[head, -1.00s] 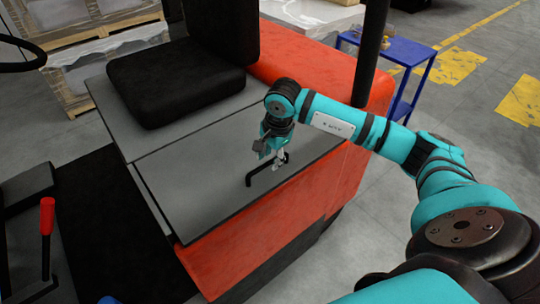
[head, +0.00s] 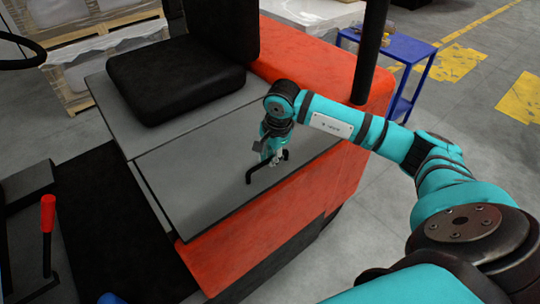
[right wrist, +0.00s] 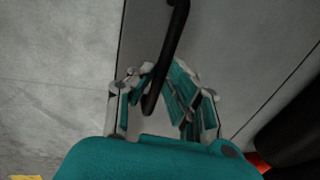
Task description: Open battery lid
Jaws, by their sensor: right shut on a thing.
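The battery lid (head: 195,190) is a flat grey panel on top of the red vehicle body, in front of the seat. It lies flat and looks closed. A black bar handle (head: 250,179) stands on the lid near its right part. My right gripper (head: 276,160) is down at the handle, shut on it. In the right wrist view, the black handle (right wrist: 174,40) runs between the fingers of my right gripper (right wrist: 162,85), and its near end bends there. The fingers partly hide the handle in the head view. My left gripper is not in view.
A black seat (head: 178,80) stands behind the lid. A red-knobbed lever (head: 47,215) is at the left. A black post (head: 372,50) rises at the vehicle's back right. A blue table (head: 395,48) stands beyond it. Grey floor is free at the right.

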